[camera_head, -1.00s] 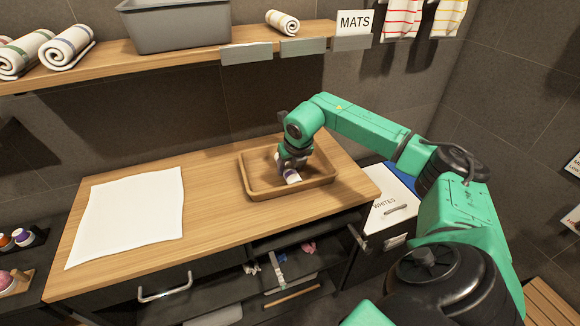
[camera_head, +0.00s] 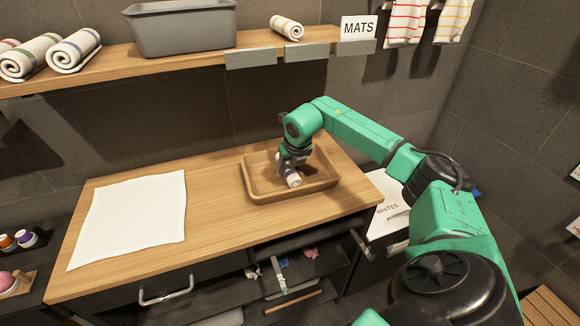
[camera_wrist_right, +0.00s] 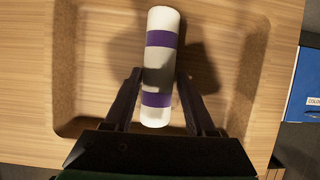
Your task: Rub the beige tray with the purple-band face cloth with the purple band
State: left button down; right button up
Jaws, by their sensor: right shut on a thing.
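The beige tray (camera_head: 262,192) sits on the wooden counter, and its rim also shows in the right wrist view (camera_wrist_right: 66,60). The rolled white face cloth with purple bands (camera_wrist_right: 161,68) is between the fingers of my right gripper (camera_wrist_right: 160,88). In the head view the cloth (camera_head: 293,180) is inside the tray, low over its floor; whether it touches the floor I cannot tell. My right gripper (camera_head: 289,166) is shut on the cloth and points down, hiding part of it. My left gripper is not in view.
A white mat (camera_head: 130,220) lies on the counter's left. Above, a shelf holds a grey bin (camera_head: 182,28), rolled towels (camera_head: 73,50) and a MATS sign (camera_head: 358,28). Open shelving with small items is below the counter. A WHITES bin (camera_head: 385,215) stands right of it.

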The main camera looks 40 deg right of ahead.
aim_at(293, 174)
jog(key=shift+s+a+f, duration=0.15)
jog(key=shift+s+a, duration=0.05)
jog(key=shift+s, duration=0.3)
jog(key=shift+s+a+f, duration=0.15)
jog(key=shift+s+a, duration=0.05)
jog(key=shift+s, duration=0.3)
jog(key=shift+s+a+r+b, duration=0.1)
jog(key=shift+s+a+b, duration=0.2)
jog(key=shift+s, duration=0.15)
jog(key=shift+w+d+r, duration=0.1)
jog(key=shift+w+r, duration=0.05)
jog(key=shift+w, duration=0.15)
jog(key=w, duration=0.1)
jog(key=w+d, duration=0.1)
jog(key=w, duration=0.1)
jog(key=shift+d+p, duration=0.15)
jog(key=shift+p, duration=0.2)
jog(key=shift+s+a+b, duration=0.15)
jog(key=shift+s+a, duration=0.15)
jog(key=shift+s, duration=0.45)
jog(key=shift+s+a+b, duration=0.15)
jog(key=shift+s+a, duration=0.1)
jog(key=shift+s, duration=0.45)
jog(key=shift+s+a+r, duration=0.1)
jog(key=shift+s+a, duration=0.05)
jog(key=shift+s, duration=0.1)
jog(key=shift+w, duration=0.1)
jog(key=shift+r+p, duration=2.1)
jog(key=shift+r, duration=0.9)
